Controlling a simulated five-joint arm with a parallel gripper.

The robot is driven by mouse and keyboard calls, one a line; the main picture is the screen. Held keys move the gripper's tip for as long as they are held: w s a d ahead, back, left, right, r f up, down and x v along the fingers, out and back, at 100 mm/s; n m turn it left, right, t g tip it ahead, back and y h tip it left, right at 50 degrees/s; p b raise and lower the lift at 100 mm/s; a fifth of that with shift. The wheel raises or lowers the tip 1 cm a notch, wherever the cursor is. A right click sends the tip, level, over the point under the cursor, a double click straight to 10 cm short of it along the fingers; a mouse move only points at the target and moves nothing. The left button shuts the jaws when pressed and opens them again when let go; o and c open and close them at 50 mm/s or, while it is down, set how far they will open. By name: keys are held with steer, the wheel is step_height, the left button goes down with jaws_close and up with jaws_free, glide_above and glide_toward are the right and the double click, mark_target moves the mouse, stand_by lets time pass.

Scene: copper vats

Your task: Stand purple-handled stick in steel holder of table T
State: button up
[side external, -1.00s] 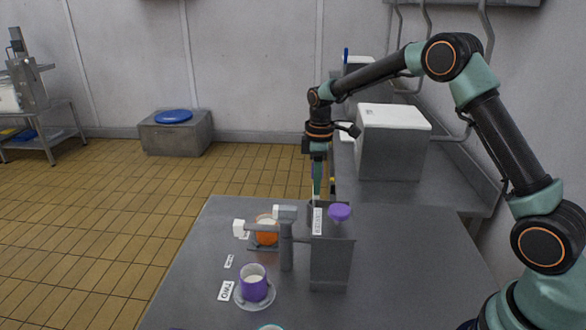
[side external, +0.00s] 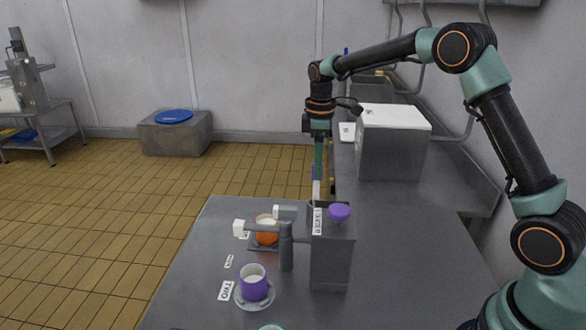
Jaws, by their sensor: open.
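My gripper (side external: 317,176) points straight down behind the tall steel box (side external: 331,262), and its jaws are open. A small upright purple and pale piece (side external: 316,187) shows just below the fingertips. It may be part of the purple-handled stick; its lower end is hidden by the box, and I cannot tell whether it touches the fingers. A purple knob (side external: 340,212) sits on top of the box. I cannot tell for certain which part is the steel holder.
On the near steel table (side external: 405,265) stand a purple cup (side external: 254,287) on a saucer, an orange cup (side external: 266,236) and a grey post (side external: 286,248) with a side arm. A white-lidded box (side external: 393,145) stands on the counter at right. The table's right part is clear.

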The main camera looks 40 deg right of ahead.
step_height(320, 180, up, 6)
steer(key=shift+r, duration=0.2)
steer(key=shift+s+r, duration=0.1)
steer(key=shift+r, duration=0.2)
steer(key=s+a+r+m+t, duration=0.35)
steer(key=s+r, duration=0.25)
steer(key=s, duration=0.4)
steer(key=s+f+m+t, duration=0.1)
steer(key=s+f+m, duration=0.1)
steer(key=s, duration=0.3)
steer(key=s+a+f+m+t, duration=0.1)
steer(key=s+f+m, duration=0.1)
steer(key=s, duration=0.4)
steer(key=shift+s+a+m, duration=0.2)
steer(key=shift+a+m, duration=0.05)
steer(key=shift+m, duration=0.5)
